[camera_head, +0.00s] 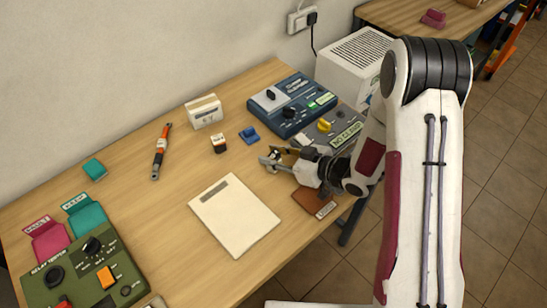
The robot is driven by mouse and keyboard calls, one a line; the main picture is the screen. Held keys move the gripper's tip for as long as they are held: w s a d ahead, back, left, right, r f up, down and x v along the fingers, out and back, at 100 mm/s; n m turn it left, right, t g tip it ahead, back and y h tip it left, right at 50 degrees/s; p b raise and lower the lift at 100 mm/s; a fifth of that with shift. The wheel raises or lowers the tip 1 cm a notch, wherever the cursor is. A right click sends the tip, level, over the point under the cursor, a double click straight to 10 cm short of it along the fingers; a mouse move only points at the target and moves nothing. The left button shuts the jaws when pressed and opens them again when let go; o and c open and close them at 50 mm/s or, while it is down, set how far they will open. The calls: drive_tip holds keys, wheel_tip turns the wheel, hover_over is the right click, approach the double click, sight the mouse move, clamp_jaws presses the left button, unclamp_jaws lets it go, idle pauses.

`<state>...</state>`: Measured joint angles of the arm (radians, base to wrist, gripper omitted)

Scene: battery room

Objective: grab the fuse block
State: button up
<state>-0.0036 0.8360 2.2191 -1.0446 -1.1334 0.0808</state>
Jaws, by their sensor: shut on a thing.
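My gripper (272,160) is right of the table's middle, low over the wood, with its fingers pointing left. It is shut on a small tan-brown thing (288,157), mostly hidden by the fingers. I cannot tell from this view whether that is the fuse block. A small block (219,144) with a pale top, an orange band and a dark base stands apart, to the left of the gripper. A small blue piece (249,135) lies just behind the gripper, apart from it.
A blue device (292,103) and a grey panel with a yellow knob (324,126) are behind the gripper. A white box (204,111), a tool (161,152), a white sheet (235,217), a brown pad (315,202) and a green tester (85,268) lie around. Left-centre wood is clear.

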sight(272, 153)
drive_tip(key=shift+r, duration=0.2)
drive_tip(key=shift+r, duration=4.8)
drive_tip(key=shift+a, duration=0.1)
